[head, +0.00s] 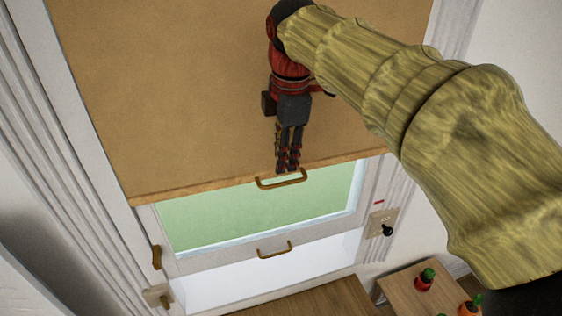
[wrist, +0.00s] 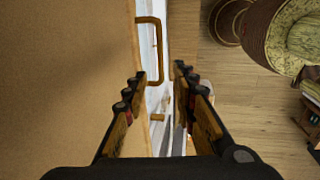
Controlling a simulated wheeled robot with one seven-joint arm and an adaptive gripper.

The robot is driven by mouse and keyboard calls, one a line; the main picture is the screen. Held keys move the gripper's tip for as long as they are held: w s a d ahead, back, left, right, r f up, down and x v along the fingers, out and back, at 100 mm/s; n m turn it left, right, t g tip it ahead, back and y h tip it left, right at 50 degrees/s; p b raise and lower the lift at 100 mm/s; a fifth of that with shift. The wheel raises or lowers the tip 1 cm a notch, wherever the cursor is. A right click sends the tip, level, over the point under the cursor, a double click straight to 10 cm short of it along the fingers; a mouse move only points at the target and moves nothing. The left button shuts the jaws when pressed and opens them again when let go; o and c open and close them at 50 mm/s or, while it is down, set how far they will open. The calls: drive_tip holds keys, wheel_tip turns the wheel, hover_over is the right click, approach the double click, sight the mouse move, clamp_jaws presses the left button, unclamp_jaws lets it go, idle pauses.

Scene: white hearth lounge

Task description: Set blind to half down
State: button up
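The tan blind (head: 190,90) covers the upper part of the window, and its bottom rail (head: 170,195) hangs above a strip of bare pale-green glass (head: 260,215). A bronze pull handle (head: 293,182) is fixed at the rail; it also shows in the wrist view (wrist: 158,50). My gripper (head: 287,168) points down in front of the blind, with its fingertips just at the handle. In the wrist view my gripper (wrist: 158,78) has its fingers apart, with the handle in line with the gap. I cannot tell whether they touch it.
A second bronze handle (head: 274,250) sits on the lower window frame. A red mark (head: 379,202) and a plate with a black knob (head: 383,222) are on the right side. A small wooden table (head: 400,288) with small colourful items stands at lower right. The wrist view shows a green armchair (wrist: 290,35).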

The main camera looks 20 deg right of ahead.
sight(281, 183)
drive_tip(key=shift+w+f+p, duration=0.15)
drive_tip(key=shift+w+f, duration=0.1)
drive_tip(key=shift+f, duration=1)
drive_tip(key=shift+w+f+p, duration=0.1)
drive_tip(key=shift+w+f, duration=0.15)
drive_tip(key=shift+f, duration=1.05)
drive_tip(key=shift+w+f+p, duration=0.15)
drive_tip(key=shift+w+f, duration=0.1)
drive_tip(key=shift+f, duration=1)
drive_tip(key=c, duration=0.3)
drive_tip(key=c, duration=0.4)
clamp_jaws()
